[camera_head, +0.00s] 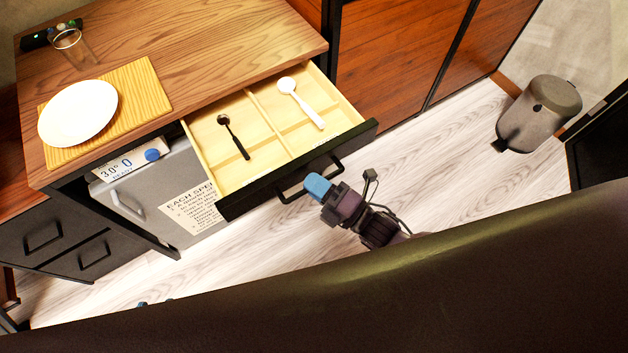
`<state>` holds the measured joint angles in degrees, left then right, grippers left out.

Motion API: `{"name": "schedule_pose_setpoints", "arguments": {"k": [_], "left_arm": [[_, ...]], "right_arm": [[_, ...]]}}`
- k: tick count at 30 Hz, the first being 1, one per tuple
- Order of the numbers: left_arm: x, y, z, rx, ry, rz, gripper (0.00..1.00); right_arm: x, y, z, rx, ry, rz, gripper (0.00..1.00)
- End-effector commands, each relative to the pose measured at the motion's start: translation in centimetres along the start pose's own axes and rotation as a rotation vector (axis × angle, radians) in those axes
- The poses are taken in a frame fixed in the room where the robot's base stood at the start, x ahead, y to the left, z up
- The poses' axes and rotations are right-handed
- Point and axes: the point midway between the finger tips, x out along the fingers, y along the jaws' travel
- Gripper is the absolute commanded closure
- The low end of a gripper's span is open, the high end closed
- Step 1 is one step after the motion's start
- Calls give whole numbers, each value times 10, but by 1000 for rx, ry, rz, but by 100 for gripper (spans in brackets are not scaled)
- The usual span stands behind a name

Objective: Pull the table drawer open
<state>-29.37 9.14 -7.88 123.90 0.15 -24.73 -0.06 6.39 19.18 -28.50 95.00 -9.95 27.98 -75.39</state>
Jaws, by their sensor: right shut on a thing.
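The table drawer (299,168) stands pulled out from under the wooden tabletop (215,50). It has a pale wooden inside with dividers and a black front. A black spoon (233,137) lies in its left part and a white spoon (301,103) in its right part. My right gripper (316,187) has blue fingertips and is shut on the drawer's black bar handle (288,198), in front of the drawer. Two small blue bits, apparently the tips of my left gripper (155,302), show at the lower left; the rest is hidden.
On the tabletop are a white plate (78,113) on a yellow mat (148,88) and a glass (72,45). A grey appliance (165,185) stands beneath. A grey bin (540,112) stands at right. The floor in front of the drawer is clear.

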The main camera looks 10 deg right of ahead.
Motion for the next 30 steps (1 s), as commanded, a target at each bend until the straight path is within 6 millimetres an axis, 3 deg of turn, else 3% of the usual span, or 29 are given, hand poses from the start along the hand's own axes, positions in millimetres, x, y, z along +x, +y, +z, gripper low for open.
{"name": "schedule_pose_setpoints", "arguments": {"k": [1, 6, 17, 30], "left_arm": [[0, 0, 0, 0, 0, -1, 57], [1, -1, 0, 0, 0, -3, 57], [0, -2, -1, 0, 2, -4, 57], [-1, -1, -6, 0, 11, -2, 57]], "right_arm": [[0, 0, 0, 1, 0, 0, 84], [0, 0, 0, 1, 0, 0, 63], [-6, 0, 0, -1, 0, -2, 63], [-79, 0, 0, 0, -1, -3, 63]]}}
